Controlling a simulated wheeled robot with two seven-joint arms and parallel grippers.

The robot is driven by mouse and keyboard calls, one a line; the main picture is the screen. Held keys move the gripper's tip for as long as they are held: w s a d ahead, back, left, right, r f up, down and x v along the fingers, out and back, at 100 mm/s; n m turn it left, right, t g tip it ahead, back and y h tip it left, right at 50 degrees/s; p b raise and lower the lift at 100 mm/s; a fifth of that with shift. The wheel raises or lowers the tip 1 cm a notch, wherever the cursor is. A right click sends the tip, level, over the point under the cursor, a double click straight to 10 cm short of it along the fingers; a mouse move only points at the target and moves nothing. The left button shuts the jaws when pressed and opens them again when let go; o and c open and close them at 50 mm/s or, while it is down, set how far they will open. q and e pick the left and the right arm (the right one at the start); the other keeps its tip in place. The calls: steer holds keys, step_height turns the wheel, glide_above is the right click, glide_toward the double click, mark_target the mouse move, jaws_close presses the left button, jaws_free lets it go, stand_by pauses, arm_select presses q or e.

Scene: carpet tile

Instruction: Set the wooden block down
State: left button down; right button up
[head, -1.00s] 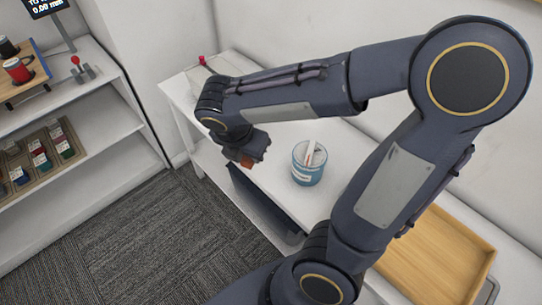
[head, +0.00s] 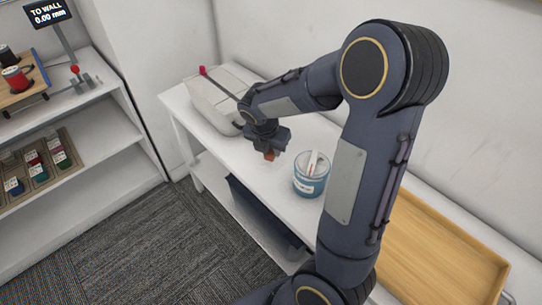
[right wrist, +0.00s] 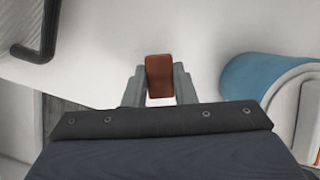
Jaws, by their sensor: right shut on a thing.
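The wooden block (right wrist: 159,76) is reddish brown and sits between the two fingers of my right gripper (right wrist: 159,90) in the right wrist view. The right gripper is shut on it. In the head view the block (head: 269,155) shows below the right gripper (head: 268,150), over the white table (head: 228,163), just left of the blue jar. I cannot tell whether the block touches the tabletop. My left gripper is not in view.
The blue jar (head: 310,175) with white items stands close right of the block. A pale grey bag-like object (head: 213,103) lies at the table's back left. A wooden tray (head: 430,255) lies at the right. White shelves (head: 100,145) stand left.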

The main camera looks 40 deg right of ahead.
mark_target(270, 151)
steer(key=shift+f+b, duration=0.4)
steer(key=shift+f, duration=1.15)
steer(key=shift+f, duration=0.1)
steer(key=shift+f, duration=0.15)
steer(key=o, duration=1)
steer(key=shift+c, duration=0.2)
